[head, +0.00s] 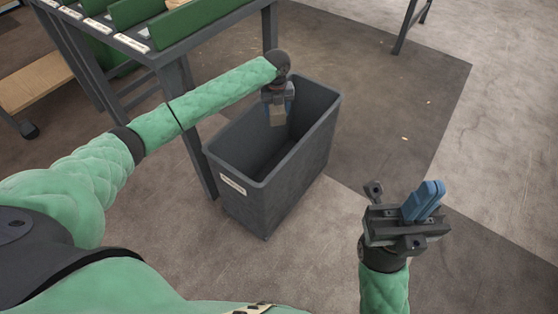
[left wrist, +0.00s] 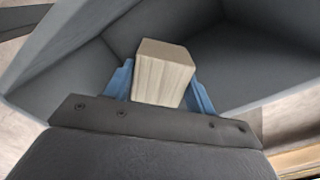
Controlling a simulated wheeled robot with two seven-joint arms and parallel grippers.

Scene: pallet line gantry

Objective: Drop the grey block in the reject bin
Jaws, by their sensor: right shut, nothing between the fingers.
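The block is held at about rim height, inside the bin's outline. The bin's interior that shows looks empty; part is hidden. My right gripper (head: 425,201) is shut and empty, right of the bin.
A dark table (head: 200,40) with green dividers and white labels stands behind and left of the bin. A wooden shelf (head: 35,82) is at the far left. The floor right of the bin is mostly clear.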

